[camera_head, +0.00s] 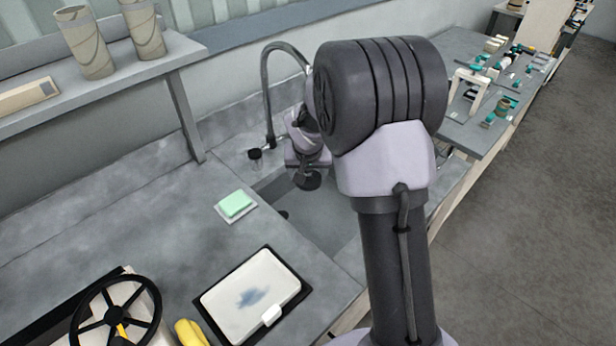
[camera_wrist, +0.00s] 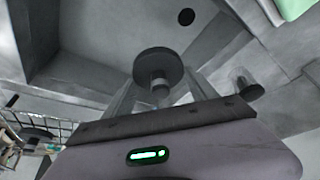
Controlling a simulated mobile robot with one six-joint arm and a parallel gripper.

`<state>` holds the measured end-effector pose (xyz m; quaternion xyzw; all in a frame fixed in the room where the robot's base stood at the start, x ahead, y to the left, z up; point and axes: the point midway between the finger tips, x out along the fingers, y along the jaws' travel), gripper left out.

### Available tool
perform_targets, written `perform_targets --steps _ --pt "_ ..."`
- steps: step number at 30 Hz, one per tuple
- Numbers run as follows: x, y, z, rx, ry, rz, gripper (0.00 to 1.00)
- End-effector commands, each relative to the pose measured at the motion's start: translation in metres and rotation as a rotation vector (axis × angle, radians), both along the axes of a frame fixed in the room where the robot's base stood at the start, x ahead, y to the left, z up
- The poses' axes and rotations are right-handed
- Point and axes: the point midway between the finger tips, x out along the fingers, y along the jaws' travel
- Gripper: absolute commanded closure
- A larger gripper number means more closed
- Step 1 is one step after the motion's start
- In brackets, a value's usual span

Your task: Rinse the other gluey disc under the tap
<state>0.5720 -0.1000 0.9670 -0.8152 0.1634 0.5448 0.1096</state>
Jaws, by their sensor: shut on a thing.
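My gripper (camera_head: 306,160) is over the sink (camera_head: 325,218), in front of the tap (camera_head: 268,95). In the wrist view my gripper (camera_wrist: 160,92) is shut on the stem of a dark grey round disc (camera_wrist: 158,64), which is held above the basin. The disc (camera_head: 307,181) also shows below the jaws in the head view. I cannot make out glue on it. The tap's gooseneck curves towards my gripper, but its outlet is hidden behind my arm and no water shows. The sink's round drain (camera_wrist: 186,17) shows beyond the disc.
A green sponge (camera_head: 237,204) lies on a pale dish left of the sink. A small dark-topped jar (camera_head: 255,158) stands by the tap. A black-rimmed tray (camera_head: 252,292) holds a blue-stained white sheet. A black handwheel (camera_head: 115,312) is at the lower left.

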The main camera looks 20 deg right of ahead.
Motion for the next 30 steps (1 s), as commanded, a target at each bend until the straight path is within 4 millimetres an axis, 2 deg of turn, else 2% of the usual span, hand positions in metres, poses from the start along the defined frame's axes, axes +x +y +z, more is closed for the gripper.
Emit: perform_targets --steps 16,30 --pt "-0.056 0.02 -0.002 0.0 -0.001 0.0 0.8" --pt "-0.06 0.021 0.0 0.0 0.0 -0.001 0.8"
